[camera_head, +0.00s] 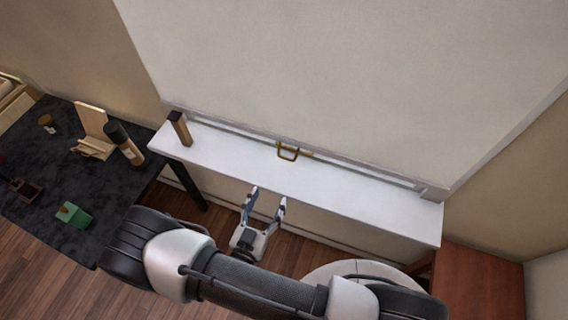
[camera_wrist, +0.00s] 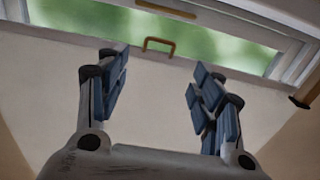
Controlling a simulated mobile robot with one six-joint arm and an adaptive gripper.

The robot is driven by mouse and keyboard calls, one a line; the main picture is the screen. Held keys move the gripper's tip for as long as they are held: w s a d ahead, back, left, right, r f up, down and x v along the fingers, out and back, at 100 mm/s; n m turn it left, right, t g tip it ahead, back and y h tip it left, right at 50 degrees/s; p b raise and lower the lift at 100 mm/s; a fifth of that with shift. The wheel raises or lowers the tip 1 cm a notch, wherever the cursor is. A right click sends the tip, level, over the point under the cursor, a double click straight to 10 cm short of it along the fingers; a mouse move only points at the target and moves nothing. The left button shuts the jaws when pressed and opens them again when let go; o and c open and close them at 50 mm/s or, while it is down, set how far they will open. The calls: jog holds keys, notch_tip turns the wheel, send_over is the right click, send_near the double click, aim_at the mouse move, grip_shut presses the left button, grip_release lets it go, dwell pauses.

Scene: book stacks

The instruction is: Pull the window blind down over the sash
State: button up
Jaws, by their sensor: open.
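The blind (camera_head: 350,70) is a large pale sheet hanging over most of the window in the head view. A brass pull handle (camera_head: 288,152) is at its bottom edge, just above the white sill. The wrist view appears upside down; it shows the blind (camera_wrist: 150,95), the handle (camera_wrist: 158,42) and a strip of green window glass (camera_wrist: 90,20) past the blind's edge. A brown bar (camera_wrist: 165,9) lies on the sash frame there. My gripper (camera_head: 268,194) is open and empty, in front of the sill and apart from the handle. Its fingers (camera_wrist: 160,75) spread to either side of the handle in the wrist view.
A dark bottle-like object (camera_head: 180,128) stands at the left end of the white sill (camera_head: 330,188). A black table (camera_head: 100,195) at left carries a green box (camera_head: 74,214), a bottle (camera_head: 125,143) and a wooden stand (camera_head: 92,130). A reddish-brown cabinet (camera_head: 475,285) is at lower right.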

jog(key=x, duration=1.3)
jog(key=shift+w+b, duration=0.2)
jog(key=shift+b, duration=0.1)
jog(key=shift+f, duration=0.1)
jog(key=c, duration=1.3)
notch_tip(320, 180, down, 5)
jog(key=b, duration=0.4)
jog(key=shift+s+d, duration=0.1)
jog(key=o, duration=1.1)
jog(key=shift+o, duration=1)
jog(key=shift+d, duration=0.15)
